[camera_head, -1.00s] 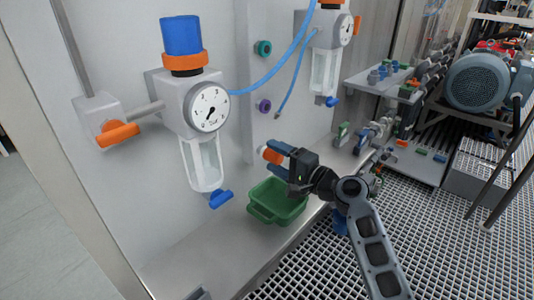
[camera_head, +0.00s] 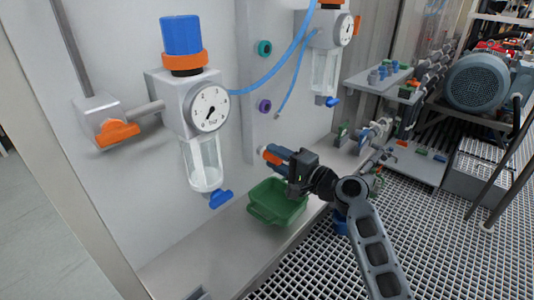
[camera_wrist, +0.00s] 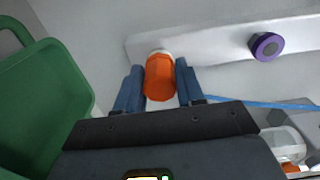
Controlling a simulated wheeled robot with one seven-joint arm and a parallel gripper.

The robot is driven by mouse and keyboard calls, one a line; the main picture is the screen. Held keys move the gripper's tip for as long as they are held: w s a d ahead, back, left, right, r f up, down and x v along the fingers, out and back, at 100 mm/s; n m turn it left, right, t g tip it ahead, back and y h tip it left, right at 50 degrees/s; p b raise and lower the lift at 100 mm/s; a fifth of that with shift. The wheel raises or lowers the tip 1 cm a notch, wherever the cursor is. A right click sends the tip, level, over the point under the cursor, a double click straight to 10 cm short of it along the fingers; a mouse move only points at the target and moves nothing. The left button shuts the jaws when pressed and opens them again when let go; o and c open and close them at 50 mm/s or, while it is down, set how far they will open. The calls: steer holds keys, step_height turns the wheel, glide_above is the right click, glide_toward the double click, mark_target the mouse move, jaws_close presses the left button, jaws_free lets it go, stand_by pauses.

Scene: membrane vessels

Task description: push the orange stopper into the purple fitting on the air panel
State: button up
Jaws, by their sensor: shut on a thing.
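The orange stopper (camera_wrist: 159,77) is held between the two blue fingers of my gripper (camera_wrist: 160,88), with its pale end pointing away from the palm. In the head view, the stopper (camera_head: 271,157) shows at the tips of my gripper (camera_head: 276,156), above the green bin. The purple fitting (camera_head: 264,106) is on the panel, above the gripper and apart from the stopper. In the wrist view, the purple fitting (camera_wrist: 266,46) is at the upper right, a ring with a dark centre.
A green bin (camera_head: 262,217) stands on the ledge below my gripper. A teal fitting (camera_head: 264,48) is above the purple one. A blue hose (camera_head: 291,84) hangs to the right of the fittings. A gauge unit (camera_head: 188,110) juts out at the left.

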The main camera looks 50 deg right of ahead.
jaws_close()
steer(key=s, duration=0.6)
stand_by(1.0)
steer(key=shift+d, duration=0.1)
steer(key=shift+h, duration=0.3)
steer(key=w+a+f, duration=0.1)
steer(key=a+f, duration=0.2)
steer(key=a, duration=0.4)
steer(key=w+a+f, duration=0.1)
steer(key=a+f, duration=0.3)
steer(key=a, duration=0.3)
steer(key=a+f, duration=0.3)
steer(key=a, duration=0.4)
steer(key=shift+w+a+f, duration=0.2)
steer(key=shift+w+a, duration=0.2)
steer(key=shift+s+a+f, duration=0.1)
steer(key=shift+a+f, duration=0.2)
steer(key=shift+a, duration=0.35)
